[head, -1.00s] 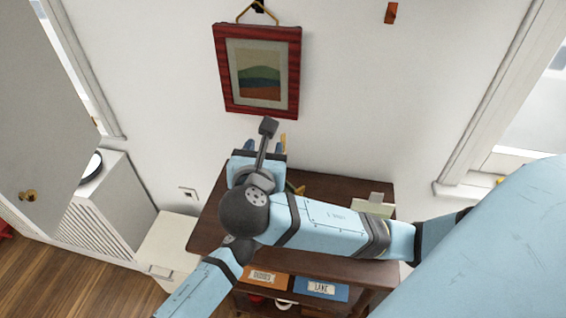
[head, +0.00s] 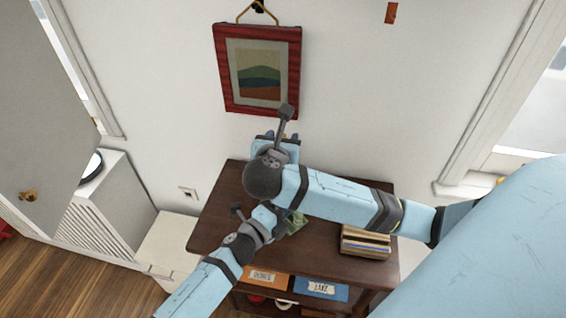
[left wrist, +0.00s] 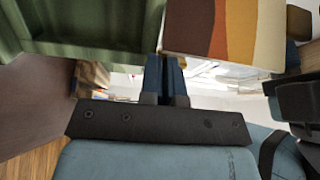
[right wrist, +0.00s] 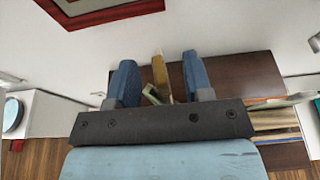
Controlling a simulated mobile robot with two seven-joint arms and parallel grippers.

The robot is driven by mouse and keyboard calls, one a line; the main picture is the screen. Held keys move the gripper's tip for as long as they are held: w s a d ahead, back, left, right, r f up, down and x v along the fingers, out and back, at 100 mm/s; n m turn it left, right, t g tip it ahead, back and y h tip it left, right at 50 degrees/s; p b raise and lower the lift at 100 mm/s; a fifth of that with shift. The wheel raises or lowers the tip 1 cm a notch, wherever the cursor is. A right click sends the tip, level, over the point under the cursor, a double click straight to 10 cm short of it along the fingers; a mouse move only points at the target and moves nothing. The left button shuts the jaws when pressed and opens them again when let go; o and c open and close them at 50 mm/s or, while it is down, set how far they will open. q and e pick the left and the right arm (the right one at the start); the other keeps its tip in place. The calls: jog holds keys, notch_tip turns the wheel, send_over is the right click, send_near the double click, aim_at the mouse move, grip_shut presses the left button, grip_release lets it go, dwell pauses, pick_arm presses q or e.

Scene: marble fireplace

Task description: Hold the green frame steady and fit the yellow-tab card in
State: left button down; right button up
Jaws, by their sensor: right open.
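The green frame (head: 297,222) is on the dark brown tabletop, partly hidden by my arms in the head view; it fills the upper left of the left wrist view (left wrist: 85,25). My left gripper (left wrist: 164,62) has its fingers close together at the frame's edge, seemingly gripping it. A striped card (left wrist: 225,30) in brown, orange, yellow and white shows just right of it. My right gripper (right wrist: 158,72) is open above the table. A yellow strip (right wrist: 160,78), likely the card's tab, stands between its fingers without clear contact, with a bit of green below it.
A red-framed picture (head: 258,72) hangs on the wall close behind my right gripper. Labelled boxes (head: 320,287) sit on the shelf below. The tabletop's left part is mostly clear.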

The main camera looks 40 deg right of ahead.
jog(key=shift+w+d+f, duration=0.15)
jog(key=shift+w+d, duration=0.2)
jog(key=shift+d, duration=0.1)
grip_shut()
